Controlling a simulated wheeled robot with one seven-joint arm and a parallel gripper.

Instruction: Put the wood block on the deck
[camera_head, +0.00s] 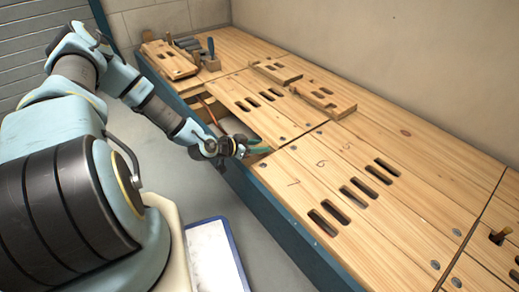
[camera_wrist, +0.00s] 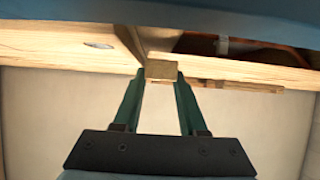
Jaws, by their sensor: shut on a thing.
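The deck (camera_head: 335,165) is a long bench top of pale wood planks with slots, numbers and screw heads. My gripper (camera_head: 259,150) is low at its front edge, beside an open gap where the bench interior shows. In the wrist view, the green fingers of my gripper (camera_wrist: 160,76) are shut on a small wood block (camera_wrist: 161,69), whose end face shows between the fingertips. The block appears close to the pale plank edge (camera_wrist: 60,48); I cannot tell whether they touch. In the head view the block is mostly hidden by the fingers.
Loose slotted boards (camera_head: 322,98) lie on the far part of the bench. A blue-rimmed tray (camera_head: 214,255) is below at front. The near right planks are largely clear.

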